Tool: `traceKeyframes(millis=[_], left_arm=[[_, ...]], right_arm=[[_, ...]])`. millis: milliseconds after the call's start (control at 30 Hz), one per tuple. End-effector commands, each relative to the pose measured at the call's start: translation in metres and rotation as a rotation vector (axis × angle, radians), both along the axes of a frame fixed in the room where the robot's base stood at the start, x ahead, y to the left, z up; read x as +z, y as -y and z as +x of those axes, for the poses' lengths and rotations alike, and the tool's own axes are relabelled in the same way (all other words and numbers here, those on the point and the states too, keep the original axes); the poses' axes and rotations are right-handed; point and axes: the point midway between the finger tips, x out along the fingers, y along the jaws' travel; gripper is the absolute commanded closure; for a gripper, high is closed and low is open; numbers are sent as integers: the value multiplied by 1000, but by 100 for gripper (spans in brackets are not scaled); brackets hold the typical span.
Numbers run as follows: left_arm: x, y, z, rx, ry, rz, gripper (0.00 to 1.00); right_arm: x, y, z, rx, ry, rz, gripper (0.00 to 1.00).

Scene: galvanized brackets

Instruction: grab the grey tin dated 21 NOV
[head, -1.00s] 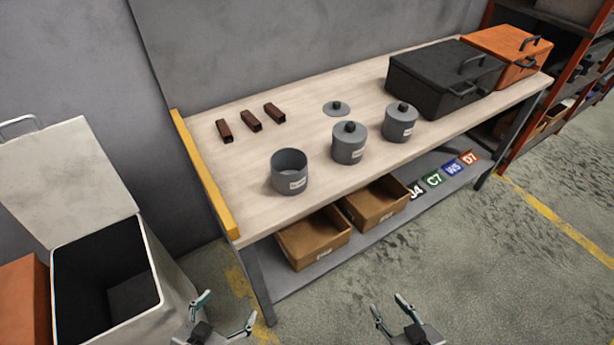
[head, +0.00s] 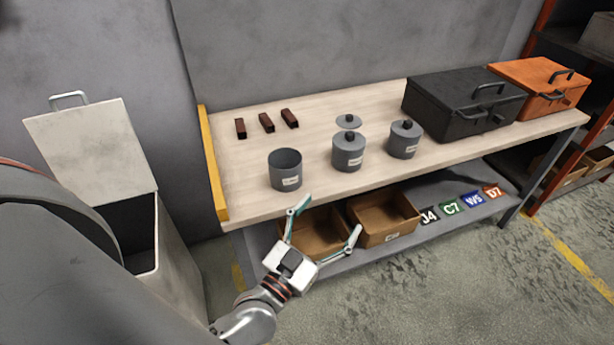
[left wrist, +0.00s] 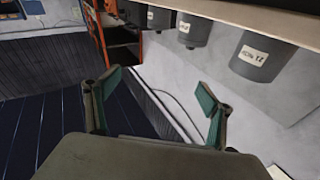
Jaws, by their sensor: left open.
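Three grey tins stand in a row on the workbench in the head view: an open, lidless one (head: 285,170) at the left, a lidded one (head: 348,152) in the middle and a lidded one (head: 404,140) at the right. Their labels are too small to read there. In the left wrist view the tins appear upside down; the nearest tin (left wrist: 264,55), at the right, has a label that seems to read 21 NOV inverted. My left gripper (head: 324,218) is open and empty, in front of the bench edge, apart from the tins. My right gripper is out of view.
A loose grey lid (head: 348,121) lies behind the middle tin. Three brown bars (head: 266,123) lie at the back left. A black case (head: 463,105) and an orange case (head: 538,87) stand at the right. Cardboard boxes (head: 384,218) sit on the lower shelf. A yellow strip (head: 212,165) edges the bench.

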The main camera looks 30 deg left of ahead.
Motion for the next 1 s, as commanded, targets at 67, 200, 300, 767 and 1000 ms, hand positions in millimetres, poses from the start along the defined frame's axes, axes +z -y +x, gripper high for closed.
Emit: traceKeyframes(millis=[67, 200, 300, 767, 1000], left_arm=[[35, -20, 13, 100, 95, -37, 18], [74, -65, 27, 314, 177, -101, 18], [83, -97, 34, 471, 163, -146, 18], [22, -136, 53, 783, -300, -233, 18], [12, -144, 65, 785, -339, -226, 18]], right_arm=[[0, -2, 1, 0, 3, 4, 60], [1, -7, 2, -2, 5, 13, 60], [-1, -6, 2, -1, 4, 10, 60], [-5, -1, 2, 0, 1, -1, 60], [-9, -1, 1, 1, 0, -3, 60]])
